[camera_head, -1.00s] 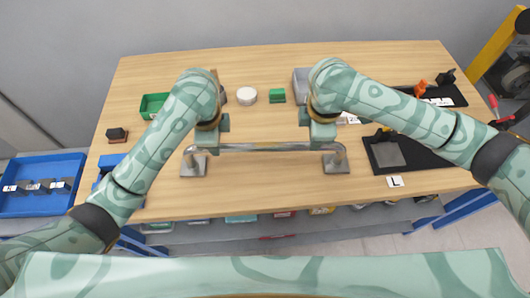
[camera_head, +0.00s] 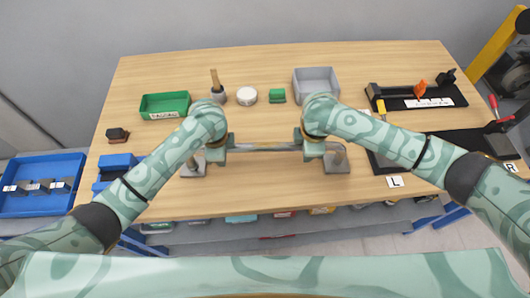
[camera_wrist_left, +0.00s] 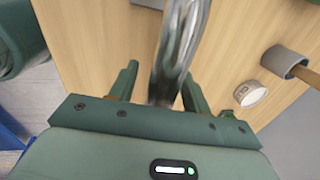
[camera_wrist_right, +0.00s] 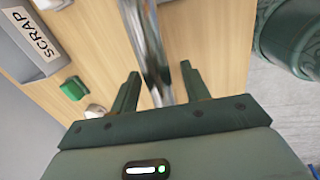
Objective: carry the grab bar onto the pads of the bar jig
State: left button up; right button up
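The grab bar (camera_head: 265,147) is a shiny metal bar with a square foot plate at each end, resting on the wooden table. Its left foot (camera_head: 193,169) and right foot (camera_head: 337,162) sit flat on the wood. My left gripper (camera_head: 217,153) is at the bar's left part; in the left wrist view the bar (camera_wrist_left: 178,50) runs between its parted fingers. My right gripper (camera_head: 313,149) is at the right part; in the right wrist view the bar (camera_wrist_right: 150,50) passes between its fingers with gaps. The black bar jig (camera_head: 400,168), marked L and R, is at right, partly hidden by my right arm.
Along the back stand a green bin (camera_head: 165,105), a grey pot with a handle (camera_head: 217,95), a white round tub (camera_head: 246,96), a green block (camera_head: 277,96) and a grey scrap bin (camera_head: 316,85). A black fixture (camera_head: 400,98) with an orange part lies back right. The front middle table is clear.

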pick_arm(q)
grip_shut()
pick_arm(e)
grip_shut()
jog(key=shift+w+r, duration=0.1)
jog(key=shift+r, duration=0.05)
dwell(0.8)
